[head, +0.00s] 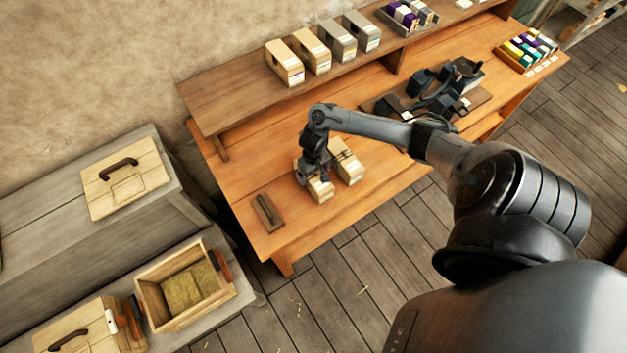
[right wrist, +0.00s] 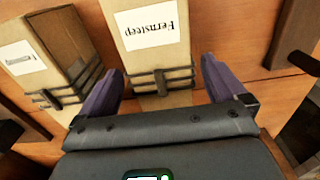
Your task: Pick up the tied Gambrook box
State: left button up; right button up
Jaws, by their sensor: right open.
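Two pale tied boxes stand side by side on the wooden bench. My right gripper (head: 315,172) is over the left one, a pale box with a dark tie (head: 321,189). In the right wrist view, the open purple fingers (right wrist: 160,85) have this box between them, with gaps at both sides. Its label (right wrist: 151,22) appears upside down and seems to read "Fernsteep". The other tied box (head: 348,165) stands beside it, and it also shows in the right wrist view (right wrist: 35,50); its label is too small to read. I see no readable "Gambrook" label. My left gripper is out of view.
A brown wooden tool with a handle (head: 267,212) lies on the bench (head: 290,237) left of the boxes. A raised shelf (head: 237,97) behind carries several boxes. A dark press-like device (head: 440,88) stands to the right. An open crate (head: 152,302) is at lower left.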

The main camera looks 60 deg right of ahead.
jog(key=shift+f+b, duration=0.6)
jog(key=shift+f, duration=1.95)
jog(key=c, duration=1.1)
jog(key=shift+r, duration=0.2)
